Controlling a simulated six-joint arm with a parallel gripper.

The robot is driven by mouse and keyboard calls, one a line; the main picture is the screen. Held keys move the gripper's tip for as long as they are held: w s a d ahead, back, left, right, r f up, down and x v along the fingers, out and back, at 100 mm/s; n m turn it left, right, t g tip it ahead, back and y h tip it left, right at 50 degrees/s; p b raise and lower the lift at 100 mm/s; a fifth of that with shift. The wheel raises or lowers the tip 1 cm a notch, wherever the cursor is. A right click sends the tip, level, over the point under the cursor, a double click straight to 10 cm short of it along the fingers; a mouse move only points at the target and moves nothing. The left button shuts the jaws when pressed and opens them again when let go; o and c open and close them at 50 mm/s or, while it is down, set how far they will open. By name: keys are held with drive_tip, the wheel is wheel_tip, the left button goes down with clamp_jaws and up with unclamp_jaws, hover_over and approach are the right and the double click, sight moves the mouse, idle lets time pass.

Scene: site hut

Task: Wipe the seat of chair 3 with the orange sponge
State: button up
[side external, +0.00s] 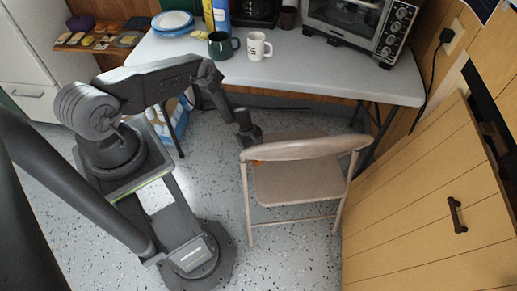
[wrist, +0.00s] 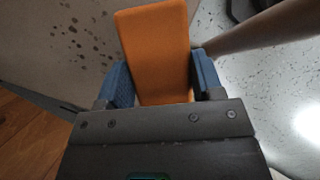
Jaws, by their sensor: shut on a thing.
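A beige folding chair (side external: 297,186) stands in front of the table in the side view; I see no number on it. My gripper (side external: 256,148) is at the far left corner of its seat, partly behind the backrest rail. In the wrist view, my gripper's blue fingers (wrist: 158,84) are shut on the orange sponge (wrist: 153,42). Only a sliver of the sponge (side external: 257,160) shows in the side view. The seat (wrist: 66,42) has several dark spots to the left of the sponge. I cannot tell whether the sponge touches the seat.
The grey table (side external: 330,80) stands behind the chair, with a dark green mug (side external: 221,46), a white mug (side external: 258,46) and a toaster oven (side external: 356,25). A wooden cabinet (side external: 425,215) is close on the right. The speckled floor (side external: 290,262) in front of the chair is clear.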

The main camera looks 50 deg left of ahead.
drive_tip(key=shift+s+a, duration=0.3)
drive_tip(key=shift+s, duration=0.35)
drive_tip(key=shift+s+a, duration=0.35)
drive_tip(key=shift+s, duration=0.25)
drive_tip(key=shift+s+a, duration=0.3)
drive_tip(key=shift+s, duration=0.35)
drive_tip(key=shift+w+a+f, duration=0.1)
drive_tip(key=shift+w+a, duration=0.35)
drive_tip(key=shift+a, duration=0.3)
drive_tip(key=shift+w+d, duration=0.45)
drive_tip(key=shift+w, duration=0.3)
drive_tip(key=shift+w+d, duration=0.4)
drive_tip(key=shift+w, duration=0.35)
drive_tip(key=shift+w+d, duration=0.45)
drive_tip(key=shift+w, duration=0.4)
drive_tip(key=shift+w+d, duration=0.45)
drive_tip(key=shift+w, duration=0.35)
drive_tip(key=shift+w+d, duration=0.4)
drive_tip(key=shift+w, duration=0.25)
drive_tip(key=shift+w+d, duration=0.4)
drive_tip(key=shift+w, duration=0.2)
